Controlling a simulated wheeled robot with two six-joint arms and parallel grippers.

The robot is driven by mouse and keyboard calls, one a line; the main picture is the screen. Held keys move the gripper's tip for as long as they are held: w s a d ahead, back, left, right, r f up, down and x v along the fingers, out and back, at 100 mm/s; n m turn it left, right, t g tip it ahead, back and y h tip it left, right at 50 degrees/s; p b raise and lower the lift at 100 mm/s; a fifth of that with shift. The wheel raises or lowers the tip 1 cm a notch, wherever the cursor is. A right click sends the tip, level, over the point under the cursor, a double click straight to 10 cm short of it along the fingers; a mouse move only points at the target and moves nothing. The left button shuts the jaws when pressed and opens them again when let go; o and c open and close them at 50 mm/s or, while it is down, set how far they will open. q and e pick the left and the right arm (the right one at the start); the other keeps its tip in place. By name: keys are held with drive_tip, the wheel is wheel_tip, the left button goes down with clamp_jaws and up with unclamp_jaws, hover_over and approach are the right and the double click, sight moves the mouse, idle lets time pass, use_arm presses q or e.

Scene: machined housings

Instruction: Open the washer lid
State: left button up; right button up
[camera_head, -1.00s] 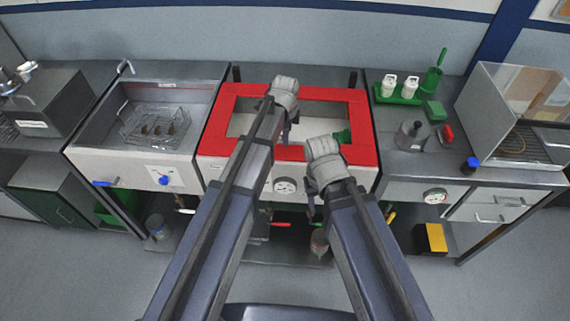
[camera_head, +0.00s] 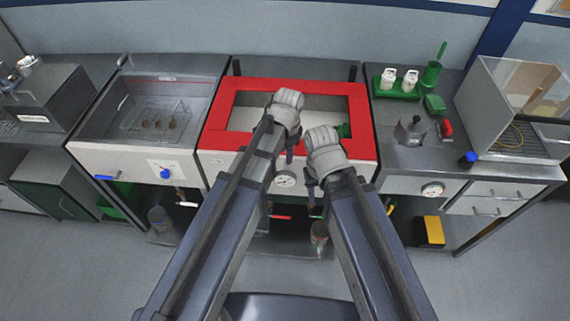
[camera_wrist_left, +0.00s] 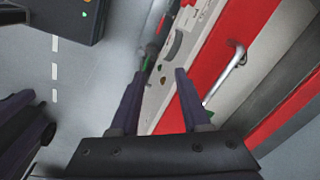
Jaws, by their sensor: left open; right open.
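The washer (camera_head: 213,163) stands mid-bench, with a red-framed lid (camera_head: 222,98) lying flat on top and a pale window in its middle. In the left wrist view the red lid (camera_wrist_left: 214,48) carries a silver bar handle (camera_wrist_left: 226,74). My left gripper (camera_head: 290,152) is over the lid's front edge in the head view. In the left wrist view its open, empty fingers (camera_wrist_left: 160,76) are apart from the handle, which lies to their right. My right gripper (camera_head: 312,190) is open, low in front of the washer's front panel; its fingertips are small and partly hidden.
A sink with a wire basket (camera_head: 160,116) is left of the washer. A yellow box (camera_head: 430,232) sits below.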

use_arm(q)
drive_tip(key=shift+s+f+n+b, duration=0.2)
drive_tip(key=shift+s+n, duration=0.25)
drive_tip(key=shift+s, duration=0.35)
drive_tip(key=shift+s+f+n+b, duration=0.1)
drive_tip(key=shift+s+f+n, duration=0.3)
drive_tip(key=shift+s, duration=0.4)
drive_tip(key=shift+r, duration=0.1)
